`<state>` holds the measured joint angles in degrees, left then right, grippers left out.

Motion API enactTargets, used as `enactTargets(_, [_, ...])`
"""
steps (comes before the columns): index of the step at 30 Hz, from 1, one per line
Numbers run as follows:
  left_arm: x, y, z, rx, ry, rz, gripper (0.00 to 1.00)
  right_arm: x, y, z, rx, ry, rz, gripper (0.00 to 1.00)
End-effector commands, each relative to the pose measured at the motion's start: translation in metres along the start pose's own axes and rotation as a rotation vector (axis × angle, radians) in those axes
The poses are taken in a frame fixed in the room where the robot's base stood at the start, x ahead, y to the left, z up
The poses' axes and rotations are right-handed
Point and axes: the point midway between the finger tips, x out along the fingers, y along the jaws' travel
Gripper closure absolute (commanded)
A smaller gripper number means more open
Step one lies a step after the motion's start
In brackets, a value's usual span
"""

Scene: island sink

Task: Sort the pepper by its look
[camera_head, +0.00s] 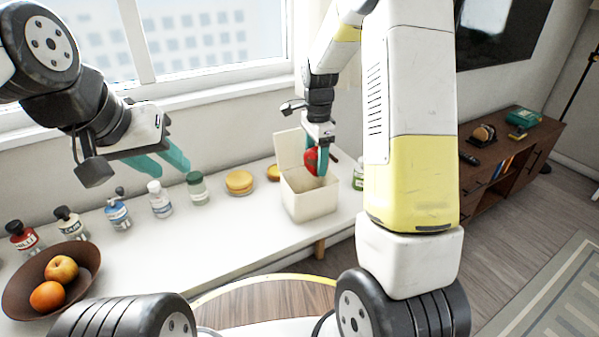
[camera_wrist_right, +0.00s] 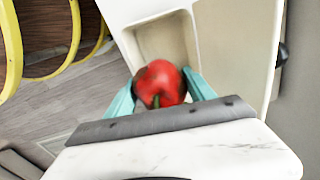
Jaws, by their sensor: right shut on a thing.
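The red pepper (camera_head: 311,161) is held between the teal fingers of my right gripper (camera_head: 323,160), just above the cream box (camera_head: 309,203). In the right wrist view the pepper (camera_wrist_right: 160,84) sits between both fingers of the gripper (camera_wrist_right: 164,92), its green stem toward the gripper. A dark brownish patch shows on its left side there; I cannot tell whether it is a blemish or shading. The box's opening (camera_wrist_right: 164,40) lies beneath it, and a raised panel stands at the box's back in the head view. My left gripper (camera_head: 163,158) is open and empty above the counter.
Several bottles, including a green-capped jar (camera_head: 197,188), line the white counter (camera_head: 185,240). A brown fruit bowl (camera_head: 22,288) is at the left. A green jar (camera_head: 358,175) stands right of the box.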

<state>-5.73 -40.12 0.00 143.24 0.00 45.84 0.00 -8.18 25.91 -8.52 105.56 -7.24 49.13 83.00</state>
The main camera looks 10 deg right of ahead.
Motion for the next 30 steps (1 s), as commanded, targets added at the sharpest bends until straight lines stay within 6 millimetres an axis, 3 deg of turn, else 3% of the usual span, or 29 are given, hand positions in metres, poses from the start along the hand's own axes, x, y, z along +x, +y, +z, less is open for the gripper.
enactTargets(8, [0.000,0.000,0.000,0.000,0.000,0.000,0.64,0.002,0.000,0.000,-0.001,0.000,-0.001,0.84])
enactTargets(9, [0.000,0.000,0.000,0.000,0.000,0.000,0.64,0.002,0.000,0.000,-0.001,0.000,-0.001,0.35])
enactTargets(13, [0.000,0.000,0.000,0.000,0.000,0.000,0.64,0.002,0.000,0.000,-0.001,0.000,-0.001,0.12])
enactTargets(23, [0.000,0.000,0.000,0.000,0.000,0.000,0.64,0.000,0.000,0.000,-0.001,0.000,-0.001,0.12])
enactTargets(30, [0.000,0.000,0.000,0.000,0.000,0.000,0.64,-0.035,-0.001,0.000,-0.002,0.000,-0.005,0.12])
